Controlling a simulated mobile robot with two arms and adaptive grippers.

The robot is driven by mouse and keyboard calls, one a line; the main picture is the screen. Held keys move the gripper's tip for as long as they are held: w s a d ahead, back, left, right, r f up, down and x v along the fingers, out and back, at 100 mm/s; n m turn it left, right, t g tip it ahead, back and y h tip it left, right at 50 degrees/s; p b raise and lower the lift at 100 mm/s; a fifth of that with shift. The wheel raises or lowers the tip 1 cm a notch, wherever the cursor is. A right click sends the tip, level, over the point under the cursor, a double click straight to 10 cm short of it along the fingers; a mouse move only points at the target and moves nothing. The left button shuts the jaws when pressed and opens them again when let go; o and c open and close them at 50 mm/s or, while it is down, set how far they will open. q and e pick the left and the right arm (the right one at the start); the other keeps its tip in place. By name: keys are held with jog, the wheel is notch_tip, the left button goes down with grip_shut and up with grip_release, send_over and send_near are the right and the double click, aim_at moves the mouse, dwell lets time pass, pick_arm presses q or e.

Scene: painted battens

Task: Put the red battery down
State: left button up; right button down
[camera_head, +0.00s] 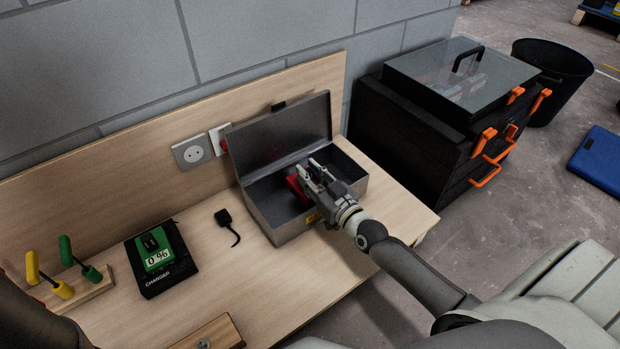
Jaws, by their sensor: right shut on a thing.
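The red battery (296,188) shows in the head view inside the open grey metal box (268,215), partly hidden by my right gripper. My right gripper (311,176) reaches into the box over its front edge and is shut on the red battery. I cannot tell whether the battery touches the box floor. My left gripper is out of view; a dark part of my left arm shows at the lower left.
A black charger (168,277) holding a green battery (155,250) stands left of the box. A small black plug (224,216) with a cord lies between them. Yellow and green handled tools (73,279) stand in a wooden block at left. A black case (440,120) stands right.

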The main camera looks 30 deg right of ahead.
jog(key=shift+r, duration=0.1)
jog(key=shift+f+b, duration=0.3)
jog(key=shift+f, duration=0.2)
jog(key=c, duration=1.3)
grip_release()
jog(key=shift+f, duration=0.1)
jog(key=shift+o, duration=0.2)
